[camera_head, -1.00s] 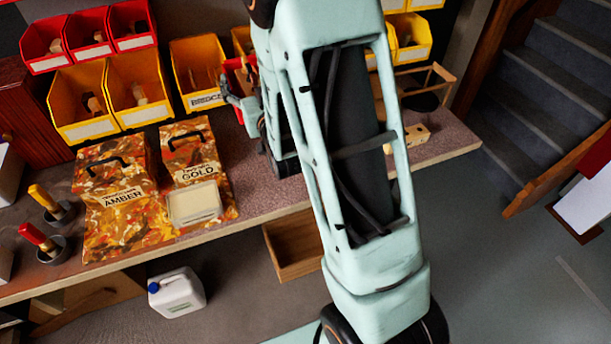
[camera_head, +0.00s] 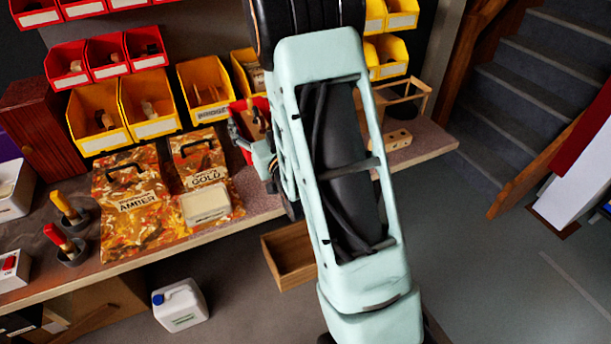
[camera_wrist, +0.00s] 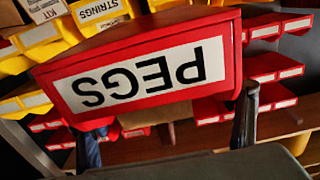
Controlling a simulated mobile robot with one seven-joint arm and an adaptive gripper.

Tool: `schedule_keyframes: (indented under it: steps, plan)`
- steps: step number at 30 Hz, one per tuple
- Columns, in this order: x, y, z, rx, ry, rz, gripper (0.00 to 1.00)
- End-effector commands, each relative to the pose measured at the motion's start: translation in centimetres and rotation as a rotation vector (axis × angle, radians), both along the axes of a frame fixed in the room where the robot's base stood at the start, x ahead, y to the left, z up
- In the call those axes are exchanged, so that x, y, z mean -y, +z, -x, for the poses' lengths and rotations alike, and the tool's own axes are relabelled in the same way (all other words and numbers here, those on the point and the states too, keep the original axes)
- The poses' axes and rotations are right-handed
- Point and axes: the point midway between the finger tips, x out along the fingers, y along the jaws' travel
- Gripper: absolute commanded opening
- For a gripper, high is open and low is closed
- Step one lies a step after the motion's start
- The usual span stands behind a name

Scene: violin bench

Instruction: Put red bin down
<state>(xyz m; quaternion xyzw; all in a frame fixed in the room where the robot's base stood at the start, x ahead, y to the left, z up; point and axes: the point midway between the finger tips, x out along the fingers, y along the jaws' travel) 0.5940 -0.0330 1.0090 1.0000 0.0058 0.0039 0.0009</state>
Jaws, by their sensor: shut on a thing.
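The red bin (camera_head: 246,152) is in my gripper, just in front of the yellow bins, over the back part of the bench (camera_head: 262,203). It holds something brown. In the wrist view the red bin (camera_wrist: 235,62) fills the middle, with its white PEGS label upside down. My gripper (camera_wrist: 167,128) is shut on it, one dark finger at each side. In the head view my gripper (camera_head: 240,140) shows at the bin's left side, and my arm hides part of the bin. I cannot tell whether its base touches the bench.
Yellow bins (camera_head: 95,117) stand along the back, with small red bins (camera_head: 110,68) above them. Amber (camera_head: 130,185) and gold (camera_head: 203,172) patterned cases lie to the left.

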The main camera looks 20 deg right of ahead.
Motion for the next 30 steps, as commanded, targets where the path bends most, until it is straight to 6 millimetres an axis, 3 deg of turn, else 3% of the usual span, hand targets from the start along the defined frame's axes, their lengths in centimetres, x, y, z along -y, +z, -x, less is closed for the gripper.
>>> schedule_keyframes:
  steps: [1,9,18,24,30]
  plan:
    - [1.6,-0.6,0.7,-0.004,-0.006,-0.001,0.46]
    - [6.7,-3.6,5.7,0.011,0.023,-0.006,0.46]
    - [10.0,-4.6,12.0,0.031,0.026,-0.003,0.46]
    - [10.6,-4.9,13.4,0.038,0.022,0.001,0.46]
    - [10.9,-6.0,12.2,0.041,0.026,0.007,0.46]
